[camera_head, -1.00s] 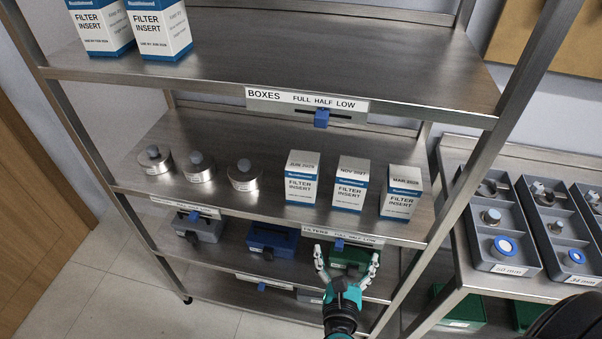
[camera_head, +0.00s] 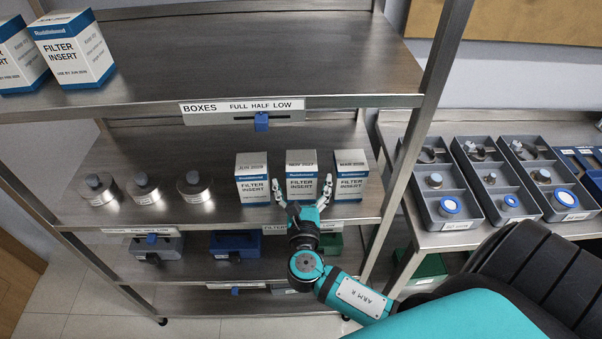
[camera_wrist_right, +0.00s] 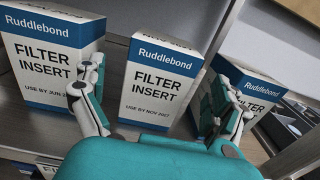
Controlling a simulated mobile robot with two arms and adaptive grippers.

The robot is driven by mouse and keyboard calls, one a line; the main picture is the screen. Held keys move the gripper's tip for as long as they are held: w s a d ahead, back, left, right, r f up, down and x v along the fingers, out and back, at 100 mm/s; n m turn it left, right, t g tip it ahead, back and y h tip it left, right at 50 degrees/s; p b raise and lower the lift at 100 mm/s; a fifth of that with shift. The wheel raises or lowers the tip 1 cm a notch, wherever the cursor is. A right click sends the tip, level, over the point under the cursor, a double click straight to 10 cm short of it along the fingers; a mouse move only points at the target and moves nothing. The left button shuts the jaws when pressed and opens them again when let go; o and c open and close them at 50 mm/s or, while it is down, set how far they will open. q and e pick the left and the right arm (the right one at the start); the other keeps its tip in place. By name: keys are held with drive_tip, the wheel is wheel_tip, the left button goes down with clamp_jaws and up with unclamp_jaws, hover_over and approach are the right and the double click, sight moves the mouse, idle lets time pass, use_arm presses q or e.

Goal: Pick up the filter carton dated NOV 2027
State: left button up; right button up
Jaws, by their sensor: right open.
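The filter carton dated NOV 2027 (camera_head: 301,172) is a white and blue box standing upright on the middle shelf, between two like cartons. In the right wrist view its front (camera_wrist_right: 158,80) reads "USE BY NOV 2027". My right gripper (camera_head: 303,185) is open in front of this carton, one finger toward each side. In the right wrist view the fingers (camera_wrist_right: 165,100) flank its lower front; I cannot tell whether they touch it. The JUN carton (camera_head: 252,178) stands to the left and the MAR carton (camera_head: 350,175) to the right. My left gripper is not in view.
Narrow gaps separate the three cartons. Several metal canisters (camera_head: 145,188) stand left on the same shelf (camera_head: 225,145). The upper shelf (camera_head: 250,65) overhangs with a BOXES label (camera_head: 200,108). Grey trays (camera_head: 440,185) lie on a bench at the right.

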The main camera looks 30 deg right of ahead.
sight(301, 168)
drive_tip(key=shift+w+d+r, duration=0.2)
drive_tip(key=shift+w+d, duration=0.05)
drive_tip(key=shift+w, duration=0.05)
drive_tip(key=p+x, duration=0.1)
drive_tip(key=x, duration=0.2)
drive_tip(key=shift+w+d+p, duration=0.15)
drive_tip(key=shift+w+p, duration=0.15)
drive_tip(key=shift+p, duration=0.05)
drive_tip(key=shift+w+d, duration=0.2)
drive_tip(key=shift+w, duration=0.2)
drive_tip(key=shift+s, duration=0.1)
drive_tip(key=shift+c, duration=1)
drive_tip(key=c, duration=1.1)
